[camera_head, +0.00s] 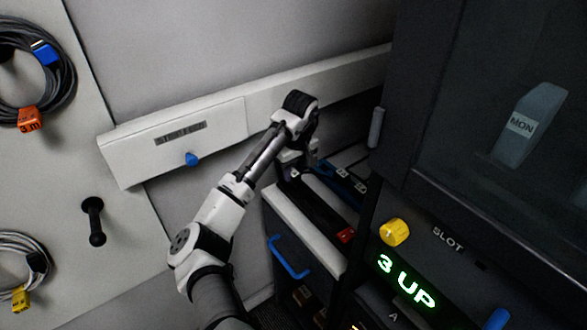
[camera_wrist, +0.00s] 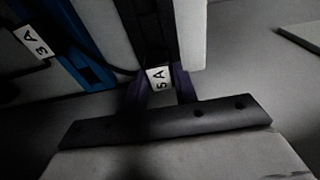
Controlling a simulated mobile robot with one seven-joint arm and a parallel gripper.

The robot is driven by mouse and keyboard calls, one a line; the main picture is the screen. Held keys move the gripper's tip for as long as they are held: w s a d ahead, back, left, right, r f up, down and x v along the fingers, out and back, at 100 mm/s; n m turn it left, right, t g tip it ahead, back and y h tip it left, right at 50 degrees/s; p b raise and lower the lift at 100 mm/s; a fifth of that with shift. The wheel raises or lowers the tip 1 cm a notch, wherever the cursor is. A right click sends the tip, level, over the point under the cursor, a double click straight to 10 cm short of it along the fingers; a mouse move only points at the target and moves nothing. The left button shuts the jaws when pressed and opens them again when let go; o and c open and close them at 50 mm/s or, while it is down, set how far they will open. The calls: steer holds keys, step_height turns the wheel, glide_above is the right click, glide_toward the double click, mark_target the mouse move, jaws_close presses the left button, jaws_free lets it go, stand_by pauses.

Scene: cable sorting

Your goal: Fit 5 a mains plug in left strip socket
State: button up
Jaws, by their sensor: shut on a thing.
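My gripper (camera_wrist: 160,82) is shut on a dark plug labelled 5 A (camera_wrist: 158,79), whose label shows between the fingers in the wrist view. The plug's pins and any socket under it are hidden. In the head view my gripper (camera_head: 291,160) is at the far end of a dark strip with a red end (camera_head: 320,208), the left one of two strips on the cabinet top. A blue strip (camera_head: 341,180) with pale labels lies to its right. A blue piece labelled 3 A (camera_wrist: 72,50) is left of my gripper in the wrist view. I cannot tell whether the plug is seated.
The cabinet top (camera_head: 305,230) has a pale front edge above a drawer with a blue handle (camera_head: 288,260). A dark cabinet with a yellow knob (camera_head: 395,232) and a "3 UP" display (camera_head: 406,280) stands at right. Coiled cables (camera_head: 35,75) hang on the left board.

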steer(key=shift+f, duration=0.4)
stand_by(0.6)
steer(key=o, duration=1.6)
steer(key=shift+c, duration=0.2)
steer(key=shift+r+p, duration=0.15)
steer(key=shift+p, duration=0.15)
steer(key=shift+r+p, duration=3.3)
steer(key=shift+r, duration=0.1)
